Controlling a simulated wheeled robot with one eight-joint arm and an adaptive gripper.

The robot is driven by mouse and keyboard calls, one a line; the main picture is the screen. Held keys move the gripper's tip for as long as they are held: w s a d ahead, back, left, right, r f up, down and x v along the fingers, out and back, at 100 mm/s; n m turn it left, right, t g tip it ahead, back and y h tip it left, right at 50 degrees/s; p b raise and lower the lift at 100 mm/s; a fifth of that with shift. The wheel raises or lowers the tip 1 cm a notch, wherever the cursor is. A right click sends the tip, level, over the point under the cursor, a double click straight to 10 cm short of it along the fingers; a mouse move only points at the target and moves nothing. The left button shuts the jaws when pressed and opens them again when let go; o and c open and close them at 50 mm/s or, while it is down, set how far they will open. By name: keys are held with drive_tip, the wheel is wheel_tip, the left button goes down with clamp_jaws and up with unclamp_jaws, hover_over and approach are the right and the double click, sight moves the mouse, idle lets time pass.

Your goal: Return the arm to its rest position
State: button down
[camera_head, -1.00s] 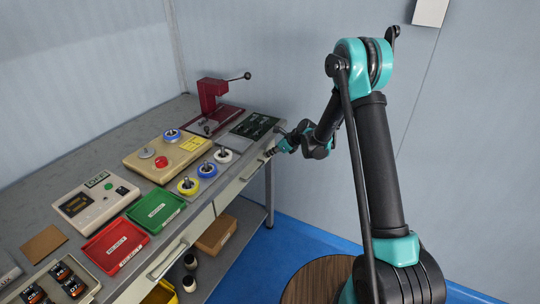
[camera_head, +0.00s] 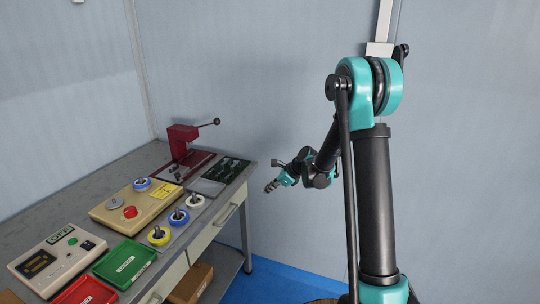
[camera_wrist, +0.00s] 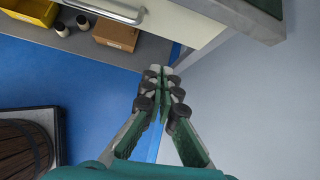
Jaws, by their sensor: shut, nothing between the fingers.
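My gripper (camera_head: 271,187) is shut and empty in the head view, held in the air just right of the workbench's right end. In the wrist view my gripper (camera_wrist: 163,72) shows its fingertips together with nothing between them. Below it in that view are the blue floor and the bench's edge. My arm (camera_head: 375,190) stands upright at the right of the head view, its forearm reaching left and down towards the bench. The fingers touch nothing that I can see.
The workbench (camera_head: 226,214) bears a red press (camera_head: 184,143), a beige box with a red button (camera_head: 130,212), several spools, a green tray (camera_head: 124,264) and a red tray (camera_head: 86,293). A yellow bin (camera_wrist: 35,10) and cardboard box (camera_wrist: 115,34) sit on its lower shelf. A wooden barrel (camera_wrist: 22,150) stands on the floor.

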drive_tip(key=s+d+n+h, duration=0.2)
drive_tip(key=s+d+n, duration=0.5)
drive_tip(key=s, duration=0.4)
drive_tip(key=s+d+r+n+h, duration=0.1)
drive_tip(key=s+d+n+h, duration=0.2)
drive_tip(key=s+d+n, duration=0.3)
drive_tip(key=s+d+n+t+h, duration=0.1)
drive_tip(key=s+d+n+h, duration=0.2)
drive_tip(key=s+d+n, duration=0.4)
drive_tip(key=s+d, duration=0.3)
drive_tip(key=s, duration=0.5)
drive_tip(key=shift+s+d+r+n, duration=0.3)
drive_tip(key=shift+s+d, duration=0.05)
drive_tip(key=shift+s, duration=0.05)
drive_tip(key=shift+a, duration=0.1)
